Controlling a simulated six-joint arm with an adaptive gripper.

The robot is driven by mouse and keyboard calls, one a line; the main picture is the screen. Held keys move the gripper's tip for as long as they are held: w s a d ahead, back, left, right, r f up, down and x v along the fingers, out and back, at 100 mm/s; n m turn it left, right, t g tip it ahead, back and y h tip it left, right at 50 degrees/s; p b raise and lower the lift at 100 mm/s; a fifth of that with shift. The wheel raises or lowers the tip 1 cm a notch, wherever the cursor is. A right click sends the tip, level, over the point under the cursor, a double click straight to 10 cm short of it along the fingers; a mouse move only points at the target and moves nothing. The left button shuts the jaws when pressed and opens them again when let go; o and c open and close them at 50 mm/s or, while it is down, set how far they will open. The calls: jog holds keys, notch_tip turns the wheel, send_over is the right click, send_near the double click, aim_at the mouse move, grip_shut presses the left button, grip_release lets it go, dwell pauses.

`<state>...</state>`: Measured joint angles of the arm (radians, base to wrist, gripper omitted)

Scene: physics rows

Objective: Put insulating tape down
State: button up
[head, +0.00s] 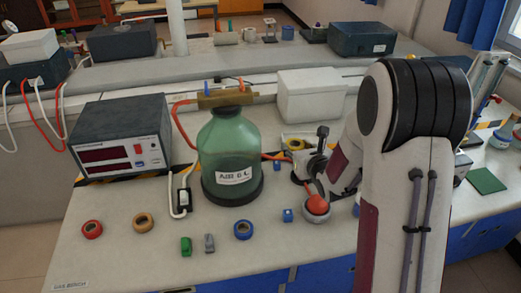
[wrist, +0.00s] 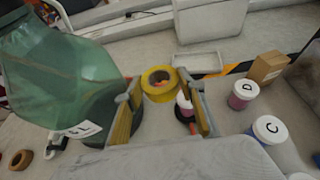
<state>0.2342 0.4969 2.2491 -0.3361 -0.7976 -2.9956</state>
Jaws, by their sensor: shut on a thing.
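A yellow roll of insulating tape (wrist: 148,92) sits between the fingertips of my gripper (wrist: 160,86) in the wrist view, and my gripper is shut on it. In the head view the yellow roll (head: 295,144) shows near the pale tray, with my gripper (head: 304,160) beside it, partly hidden by my arm. I cannot tell whether the roll touches the bench. Other tape rolls lie on the bench at the front left: red (head: 92,229), tan (head: 143,222) and blue (head: 243,230).
A green bottle (head: 229,155) stands close left of my gripper. Lidded jars C (wrist: 268,129) and D (wrist: 242,93) stand to the right in the wrist view. A white box (head: 311,95) and a meter (head: 119,138) stand behind. Bare bench shows around the front rolls.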

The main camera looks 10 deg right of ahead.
jog(key=w+a+f+n+g+y, duration=0.1)
jog(key=w+n+y, duration=0.3)
jog(key=w, duration=0.7)
jog(key=w+a+f+n+g+y, duration=0.2)
jog(key=w+a+f+n+y, duration=0.1)
jog(key=w, duration=0.8)
jog(key=shift+a+n+y, duration=0.35)
jog(key=shift+n+y, duration=0.35)
jog(key=shift+y, duration=0.3)
jog(key=shift+r+g, duration=0.1)
jog(key=shift+g, duration=0.2)
jog(key=shift+s+a+r+n+y, duration=0.25)
jog(key=shift+s+a+n+y, duration=0.05)
jog(key=shift+f, duration=3.15)
